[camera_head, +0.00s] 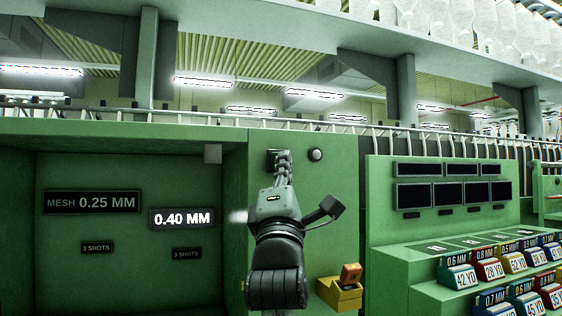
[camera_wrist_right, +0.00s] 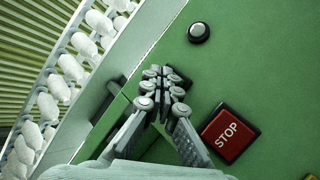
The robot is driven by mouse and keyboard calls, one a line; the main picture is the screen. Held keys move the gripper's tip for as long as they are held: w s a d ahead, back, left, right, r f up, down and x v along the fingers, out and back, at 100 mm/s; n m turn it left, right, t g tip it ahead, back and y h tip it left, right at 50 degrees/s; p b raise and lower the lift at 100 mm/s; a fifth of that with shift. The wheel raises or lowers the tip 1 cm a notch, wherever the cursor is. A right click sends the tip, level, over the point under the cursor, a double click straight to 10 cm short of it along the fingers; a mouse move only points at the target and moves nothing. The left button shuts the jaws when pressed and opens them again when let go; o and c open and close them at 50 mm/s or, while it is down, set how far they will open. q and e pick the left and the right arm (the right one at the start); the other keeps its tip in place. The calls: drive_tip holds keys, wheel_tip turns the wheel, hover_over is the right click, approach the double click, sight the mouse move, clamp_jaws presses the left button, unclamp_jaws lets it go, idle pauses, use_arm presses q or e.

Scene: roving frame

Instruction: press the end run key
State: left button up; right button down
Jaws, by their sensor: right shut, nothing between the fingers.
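My right gripper (camera_head: 283,157) is shut and empty, its fingertips up at the green machine panel (camera_head: 334,190). It also shows in the right wrist view (camera_wrist_right: 164,76). A small dark piece (camera_head: 271,158) on the panel shows just behind the fingertips, mostly hidden, and I cannot read any label on it. I cannot tell whether the fingertips touch it. No key reading "end run" is legible. A red key marked STOP (camera_wrist_right: 229,133) sits beside the fingers in the wrist view.
A yellow box with an orange top (camera_head: 340,293) stands low, right of my arm. A recessed bay with signs, including 0.40 MM (camera_head: 182,218), is at left. Dark screens (camera_head: 447,193) and coloured number blocks (camera_head: 489,269) are at right. A rail (camera_head: 330,126) runs above.

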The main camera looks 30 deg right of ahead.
drive_tip(key=shift+w, duration=0.2)
idle(0.4)
drive_tip(key=shift+s+a+p, duration=0.2)
drive_tip(key=shift+s+p, duration=0.15)
drive_tip(key=shift+s, duration=0.45)
drive_tip(key=shift+s, duration=0.1)
drive_tip(key=s, duration=0.2)
drive_tip(key=s+a+p, duration=0.1)
drive_tip(key=s, duration=0.1)
drive_tip(key=shift+s+p, duration=0.3)
drive_tip(key=shift+s, duration=0.05)
idle(0.5)
